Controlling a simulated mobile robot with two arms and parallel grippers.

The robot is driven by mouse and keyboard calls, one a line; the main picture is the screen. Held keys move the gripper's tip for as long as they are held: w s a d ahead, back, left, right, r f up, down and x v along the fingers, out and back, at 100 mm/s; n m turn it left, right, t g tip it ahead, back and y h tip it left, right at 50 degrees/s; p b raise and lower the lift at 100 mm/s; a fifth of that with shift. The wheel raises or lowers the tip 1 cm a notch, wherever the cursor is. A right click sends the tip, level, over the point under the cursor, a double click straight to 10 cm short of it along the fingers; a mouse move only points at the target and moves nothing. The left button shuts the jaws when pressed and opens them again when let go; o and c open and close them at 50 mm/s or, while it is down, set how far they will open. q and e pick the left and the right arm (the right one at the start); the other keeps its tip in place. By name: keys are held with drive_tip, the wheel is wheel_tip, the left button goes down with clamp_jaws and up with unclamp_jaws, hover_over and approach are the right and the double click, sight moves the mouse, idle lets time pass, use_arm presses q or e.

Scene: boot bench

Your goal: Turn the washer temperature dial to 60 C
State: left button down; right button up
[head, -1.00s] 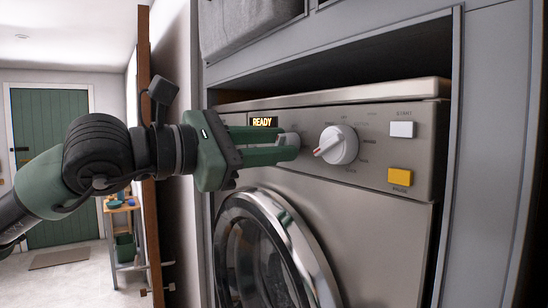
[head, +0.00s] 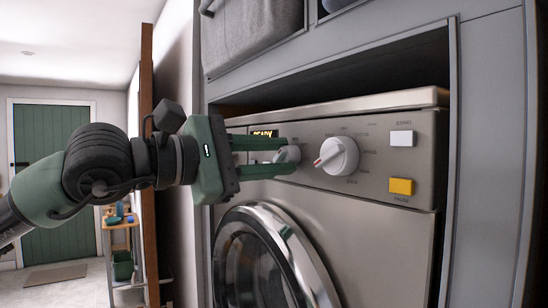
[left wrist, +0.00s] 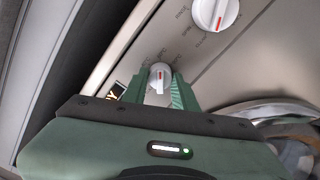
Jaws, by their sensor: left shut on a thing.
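The washer (head: 318,200) has two round dials on its grey panel. The smaller pale dial (head: 289,153) is on the left, partly hidden by my fingers. My left gripper (head: 292,156) is shut on this dial, with one finger above and one below it in the head view. In the left wrist view the dial (left wrist: 160,73) sits between the two green fingertips, with a red mark on its face. The larger white dial (head: 338,155) is just to the right, clear of the gripper. My right gripper is not in view.
A lit display (head: 264,134) reading READY is partly hidden behind the upper finger. A white start button (head: 401,138) and a yellow pause button (head: 401,186) are on the right. The round door (head: 262,255) is below. A grey cabinet (head: 487,150) frames the washer.

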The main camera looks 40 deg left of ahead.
use_arm(q)
drive_tip(key=c, duration=1.1)
unclamp_jaws()
drive_tip(key=b+v, duration=0.4)
drive_tip(key=v, duration=0.4)
drive_tip(key=shift+w+d, duration=0.1)
